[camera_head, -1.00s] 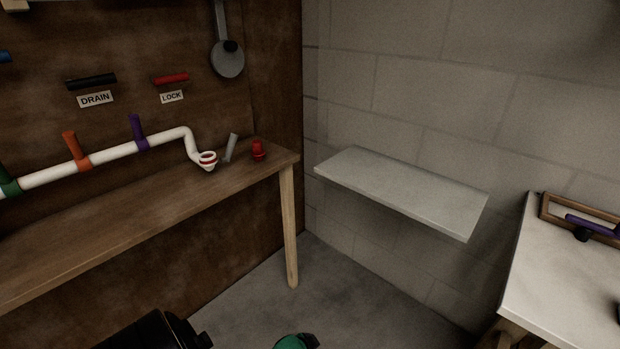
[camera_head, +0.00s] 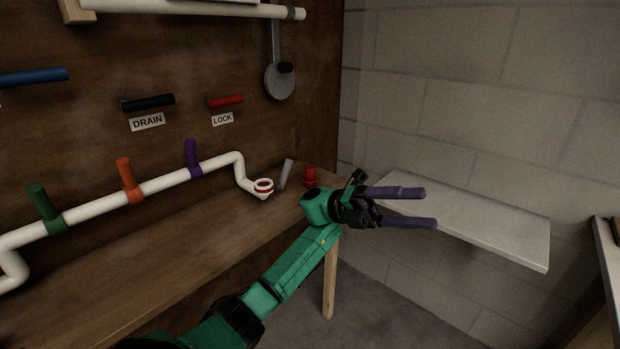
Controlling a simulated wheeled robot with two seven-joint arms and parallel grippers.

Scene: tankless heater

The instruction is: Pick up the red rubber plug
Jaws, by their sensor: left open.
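The red rubber plug (camera_head: 310,177) stands upright on the wooden bench (camera_head: 190,230), near its right end and close to the back panel. My left gripper (camera_head: 431,208) is open and empty, with two purple fingers pointing right. Its fingers are to the right of the plug, in front of the grey shelf in the picture. The green wrist of my left arm is just below and in front of the plug, and may cover its base. My right gripper is not in view.
A grey cylinder (camera_head: 285,174) leans beside the plug. The white pipe (camera_head: 165,181) ends in an open red-ringed mouth (camera_head: 263,186) left of it. Coloured valve handles rise from the pipe. A grey wall shelf (camera_head: 480,222) lies to the right. LOCK and DRAIN labels mark the panel.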

